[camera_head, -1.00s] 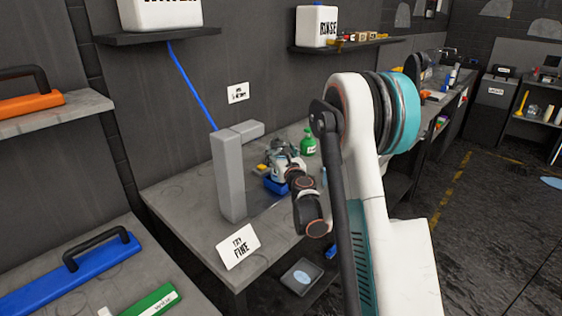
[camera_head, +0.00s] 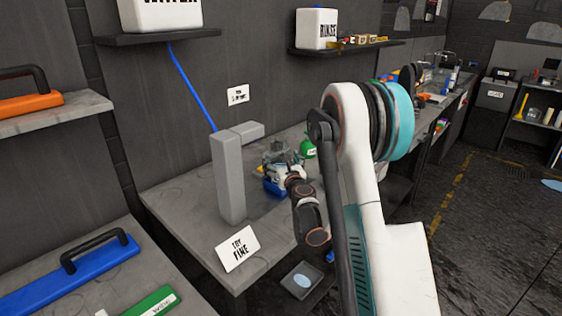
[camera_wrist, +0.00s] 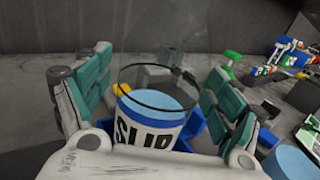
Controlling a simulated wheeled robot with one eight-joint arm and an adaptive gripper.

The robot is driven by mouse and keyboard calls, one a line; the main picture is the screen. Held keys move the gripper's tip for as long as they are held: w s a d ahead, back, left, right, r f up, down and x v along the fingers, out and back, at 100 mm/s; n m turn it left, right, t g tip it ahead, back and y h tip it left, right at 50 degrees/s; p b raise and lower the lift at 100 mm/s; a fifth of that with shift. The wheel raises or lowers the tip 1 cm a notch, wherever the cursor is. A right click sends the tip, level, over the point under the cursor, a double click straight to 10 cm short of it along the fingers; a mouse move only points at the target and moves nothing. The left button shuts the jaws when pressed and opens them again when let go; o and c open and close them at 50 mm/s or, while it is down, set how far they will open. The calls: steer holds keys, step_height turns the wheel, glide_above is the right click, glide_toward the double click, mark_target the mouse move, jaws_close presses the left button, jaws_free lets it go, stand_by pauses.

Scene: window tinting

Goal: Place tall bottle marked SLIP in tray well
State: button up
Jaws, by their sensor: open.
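In the wrist view the tall bottle marked SLIP (camera_wrist: 150,132) has a clear upper part, blue contents and a white label with black letters. It stands between the two teal-padded fingers of my gripper (camera_wrist: 158,75), which are spread, with a visible space on either side. Blue walls, perhaps of the tray (camera_wrist: 194,124), show behind and beside the bottle. Its base is hidden, so I cannot tell whether it sits in a well. In the head view my gripper (camera_head: 282,160) is low over the bench, above a blue object (camera_head: 273,188); the bottle is not clear there.
A grey upright block (camera_head: 228,178) stands left of my gripper, near a TRY FINE card (camera_head: 238,248). A green bottle (camera_head: 308,149) is close on the right. A blue-topped cylinder (camera_wrist: 291,162) is at lower right in the wrist view.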

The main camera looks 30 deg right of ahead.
steer(key=p+v, duration=0.1)
steer(key=v, duration=1.1)
steer(key=shift+r, duration=0.1)
